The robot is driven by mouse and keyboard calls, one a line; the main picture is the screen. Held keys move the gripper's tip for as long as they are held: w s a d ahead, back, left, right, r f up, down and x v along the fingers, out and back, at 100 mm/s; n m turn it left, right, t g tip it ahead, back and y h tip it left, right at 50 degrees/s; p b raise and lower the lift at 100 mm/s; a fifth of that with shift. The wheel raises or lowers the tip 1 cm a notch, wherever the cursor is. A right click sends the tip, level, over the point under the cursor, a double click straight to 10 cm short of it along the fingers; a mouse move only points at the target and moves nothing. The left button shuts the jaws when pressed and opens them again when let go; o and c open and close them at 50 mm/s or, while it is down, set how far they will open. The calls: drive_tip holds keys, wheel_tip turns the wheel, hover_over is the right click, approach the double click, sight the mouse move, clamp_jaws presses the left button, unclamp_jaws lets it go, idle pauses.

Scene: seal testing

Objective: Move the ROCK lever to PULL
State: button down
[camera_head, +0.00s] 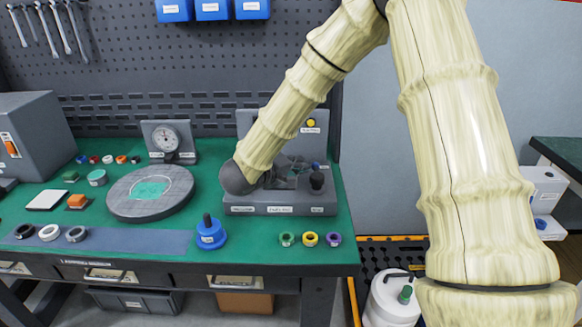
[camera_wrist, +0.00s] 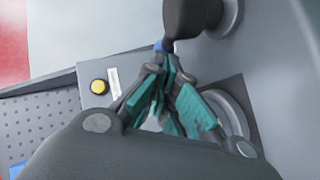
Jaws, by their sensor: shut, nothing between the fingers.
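A grey test fixture (camera_head: 328,199) stands at the back right of the green bench, with three small labels along its front that are too small to read surely. A lever with a black knob (camera_head: 317,181) stands at its right end, above the right-hand label. The dark knob (camera_wrist: 190,16) is large at the top of the wrist view. My gripper (camera_wrist: 170,58) is shut and empty, its teal-padded fingers together, tips just short of the knob; I cannot tell whether they touch. In the head view my arm hides much of the fixture and gripper.
A yellow button (camera_head: 310,122) is on the fixture's upright back panel. A round grey plate (camera_head: 150,207) lies to the left. A blue weight (camera_head: 210,233) and several coloured rings (camera_head: 310,239) stand near the front edge. A dial gauge (camera_head: 166,138) stands behind.

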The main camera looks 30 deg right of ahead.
drive_tip(key=shift+w+d+f, duration=0.25)
drive_tip(key=shift+d, duration=0.4)
drive_tip(key=shift+r, duration=0.1)
drive_tip(key=shift+r+p, duration=0.15)
drive_tip(key=shift+p, duration=0.5)
drive_tip(key=p, duration=0.1)
drive_tip(key=m+g+p, duration=0.1)
drive_tip(key=shift+w+d+p, duration=0.1)
drive_tip(key=shift+d+p, duration=0.2)
drive_tip(key=shift+d+g+h+p, duration=0.1)
drive_tip(key=shift+g+h+p, duration=0.2)
drive_tip(key=shift+p, duration=0.1)
drive_tip(key=d+p, duration=0.1)
drive_tip(key=p, duration=0.2)
drive_tip(key=shift+d+f+p, duration=0.1)
drive_tip(key=shift+f+p, duration=0.1)
drive_tip(key=shift+p, duration=0.25)
